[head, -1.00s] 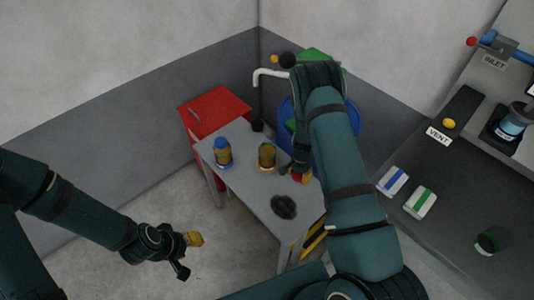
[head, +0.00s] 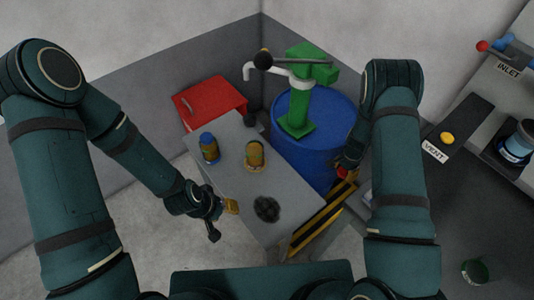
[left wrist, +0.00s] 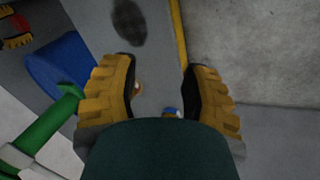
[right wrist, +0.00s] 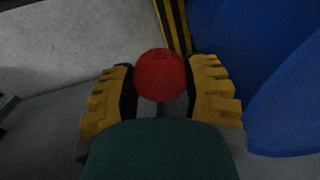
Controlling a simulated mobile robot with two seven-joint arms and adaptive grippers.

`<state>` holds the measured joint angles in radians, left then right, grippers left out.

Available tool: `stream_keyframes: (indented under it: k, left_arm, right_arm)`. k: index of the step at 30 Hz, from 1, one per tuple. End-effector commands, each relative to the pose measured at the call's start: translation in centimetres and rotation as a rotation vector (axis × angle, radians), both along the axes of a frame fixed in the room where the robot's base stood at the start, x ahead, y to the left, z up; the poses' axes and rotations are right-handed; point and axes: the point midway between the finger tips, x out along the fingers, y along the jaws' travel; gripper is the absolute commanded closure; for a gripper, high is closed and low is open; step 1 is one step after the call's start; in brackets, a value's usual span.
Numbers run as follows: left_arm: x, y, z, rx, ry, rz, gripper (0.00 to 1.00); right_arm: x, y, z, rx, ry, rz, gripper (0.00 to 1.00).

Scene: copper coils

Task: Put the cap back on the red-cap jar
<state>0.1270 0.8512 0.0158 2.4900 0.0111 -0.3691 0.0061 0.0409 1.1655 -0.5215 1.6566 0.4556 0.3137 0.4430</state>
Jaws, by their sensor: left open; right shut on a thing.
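The red cap (right wrist: 160,75) is between the fingers of my right gripper (right wrist: 162,95), which is shut on it. In the head view the right gripper (head: 348,168) is right of the table, by the blue drum, with a little red showing. A jar without a visible cap (head: 255,157), amber with a yellowish band, stands upright on the grey table (head: 230,180). A similar jar with a blue cap (head: 208,150) stands to its left. My left gripper (head: 222,212) is open and empty near the table's front left edge. Both jars show only partly in the left wrist view.
A dark round patch (head: 267,208) is on the table's front part. A red cabinet (head: 210,102) stands behind. A blue drum (head: 325,135) with a green pump (head: 298,110) is at the right. A black-yellow striped edge (head: 320,222) borders the table. A dark bench is far right.

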Motion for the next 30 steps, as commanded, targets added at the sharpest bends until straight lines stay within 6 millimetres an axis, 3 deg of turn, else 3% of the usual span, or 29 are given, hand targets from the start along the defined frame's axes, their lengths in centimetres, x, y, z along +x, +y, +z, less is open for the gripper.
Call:
stream_keyframes:
  k: [7,8,12,14,17,23,30]
  left_arm:
    - [0.0,0.0,0.0,0.001,0.001,0.001,0.54]
    - [0.0,0.0,0.0,0.001,0.001,0.001,0.47]
    - [0.1,-0.2,-0.6,-0.012,0.015,0.026,0.00]
    - [0.3,-0.4,-1.3,-0.027,0.034,0.058,0.00]
    - [1.0,-1.2,-3.2,-0.075,0.091,0.158,0.00]
    - [3.5,-3.9,-7.3,-0.246,0.266,0.462,0.00]
    - [8.8,-6.3,-9.7,-0.530,0.502,0.863,0.00]
  right_arm:
    - [0.0,0.0,0.0,0.000,0.000,0.000,0.64]
    - [0.0,0.0,0.0,0.000,0.000,0.000,0.64]
    - [0.5,0.9,0.0,0.000,-0.001,0.049,0.64]
    - [1.1,2.1,0.0,0.001,-0.002,0.113,0.64]
    - [2.7,5.2,0.1,0.001,-0.006,0.296,0.64]
    - [6.2,13.3,1.6,-0.001,-0.008,0.834,0.64]
    - [9.0,21.9,5.0,-0.002,-0.009,1.502,0.64]
